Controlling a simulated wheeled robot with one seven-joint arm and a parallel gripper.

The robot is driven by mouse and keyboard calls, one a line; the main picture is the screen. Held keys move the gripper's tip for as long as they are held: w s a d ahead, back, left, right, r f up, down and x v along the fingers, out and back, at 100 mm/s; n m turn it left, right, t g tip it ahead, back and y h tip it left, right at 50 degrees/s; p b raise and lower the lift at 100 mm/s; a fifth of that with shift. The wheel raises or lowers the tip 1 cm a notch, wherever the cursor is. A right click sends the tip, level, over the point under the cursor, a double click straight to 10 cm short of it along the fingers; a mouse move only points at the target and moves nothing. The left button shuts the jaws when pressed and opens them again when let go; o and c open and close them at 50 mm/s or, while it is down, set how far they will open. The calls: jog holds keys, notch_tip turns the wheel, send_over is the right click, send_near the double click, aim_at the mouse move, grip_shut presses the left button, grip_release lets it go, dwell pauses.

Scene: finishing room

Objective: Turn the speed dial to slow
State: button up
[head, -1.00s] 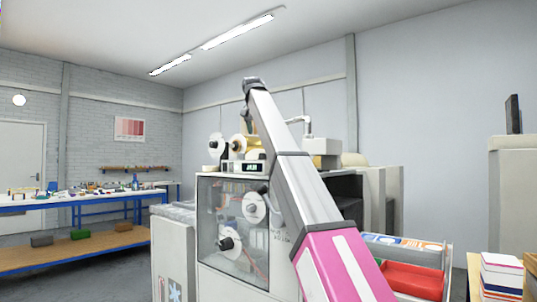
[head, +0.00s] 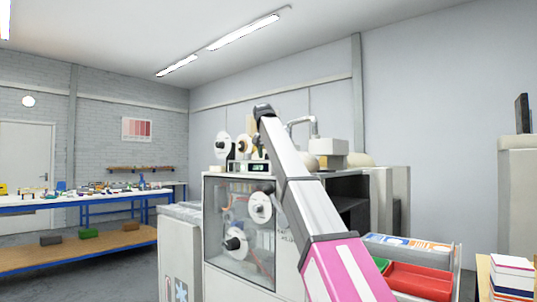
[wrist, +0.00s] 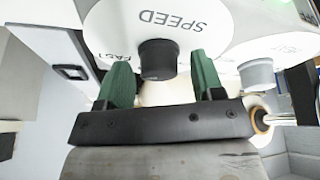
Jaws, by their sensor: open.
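The speed dial (wrist: 126,28) is a large white disc in the wrist view, printed SPEED upside down, with FAST at its lower left. Its dark round knob (wrist: 158,60) sticks out at the disc's lower middle. My gripper (wrist: 160,66) has two green fingers, spread apart, one on each side of the knob. Whether either finger touches it I cannot tell. No SLOW mark is readable. In the head view, my arm covers part of the machine (head: 222,268), and my gripper is not clearly visible.
A second white dial (wrist: 285,45) with a grey knob (wrist: 257,76) sits close to the right of the speed dial. In the head view, a red tray (head: 420,282) stands right of my arm, and a blue-legged workbench (head: 90,200) is at the left.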

jog(key=c, duration=0.9)
jog(key=n+y, duration=0.2)
jog(key=n, duration=0.2)
jog(key=shift+d+n, duration=0.1)
jog(key=shift+n, duration=0.3)
jog(key=n, duration=0.2)
jog(key=n+y, duration=0.1)
jog(key=n, duration=0.1)
jog(key=shift+n+y, duration=0.3)
jog(key=n+g, duration=0.1)
jog(key=n, duration=0.1)
jog(key=n+y, duration=0.1)
jog(key=n, duration=0.2)
jog(key=shift+w+d+g+y, duration=0.1)
jog(key=shift+g+y, duration=0.2)
jog(key=shift+g, duration=0.1)
jog(key=shift+n+g+y, duration=0.4)
jog(key=shift+n+g, duration=0.5)
jog(key=shift+n, duration=1.5)
